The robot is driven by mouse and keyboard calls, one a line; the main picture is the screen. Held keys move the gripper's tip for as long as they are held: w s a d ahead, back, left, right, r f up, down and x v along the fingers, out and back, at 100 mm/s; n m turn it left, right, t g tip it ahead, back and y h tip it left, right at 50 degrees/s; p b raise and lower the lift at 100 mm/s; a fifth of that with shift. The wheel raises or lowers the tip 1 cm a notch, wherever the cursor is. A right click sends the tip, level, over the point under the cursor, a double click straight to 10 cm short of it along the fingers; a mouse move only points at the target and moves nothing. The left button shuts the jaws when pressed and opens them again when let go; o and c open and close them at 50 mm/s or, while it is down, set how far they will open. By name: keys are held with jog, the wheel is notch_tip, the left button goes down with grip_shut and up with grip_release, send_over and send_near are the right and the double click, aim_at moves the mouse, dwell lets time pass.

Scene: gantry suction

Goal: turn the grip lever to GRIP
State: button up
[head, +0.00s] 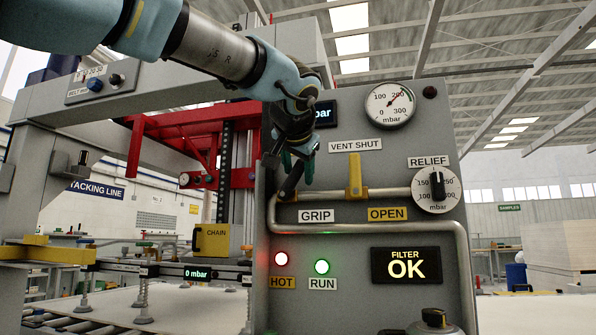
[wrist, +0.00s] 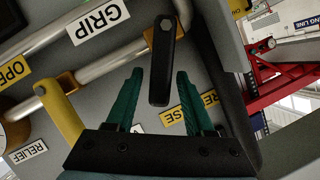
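The grip lever (head: 290,183) is a short black handle on the grey panel (head: 340,245), partly hidden by my gripper in the head view. In the wrist view the lever (wrist: 165,60) runs from its pivot at the top towards the partly covered RELEASE label (wrist: 188,115). The GRIP label (head: 316,216) lies below and right of the lever in the head view; it shows upside down in the wrist view (wrist: 98,20). My gripper (head: 298,172) is open. In the wrist view its green fingers (wrist: 160,75) stand one on each side of the lever, with gaps visible.
A yellow vent lever (head: 354,178) stands upright right of the grip lever, under the VENT SHUT label. A metal pipe (head: 400,224) runs across the panel. The relief knob (head: 437,189) and pressure gauge (head: 390,105) are further right. A red frame (head: 150,130) stands left.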

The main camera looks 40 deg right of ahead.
jog(key=shift+o, duration=0.2)
jog(key=shift+s, duration=0.1)
jog(key=b+v, duration=0.1)
jog(key=v, duration=0.9)
jog(key=shift+s+a, duration=0.25)
jog(key=shift+r, duration=0.15)
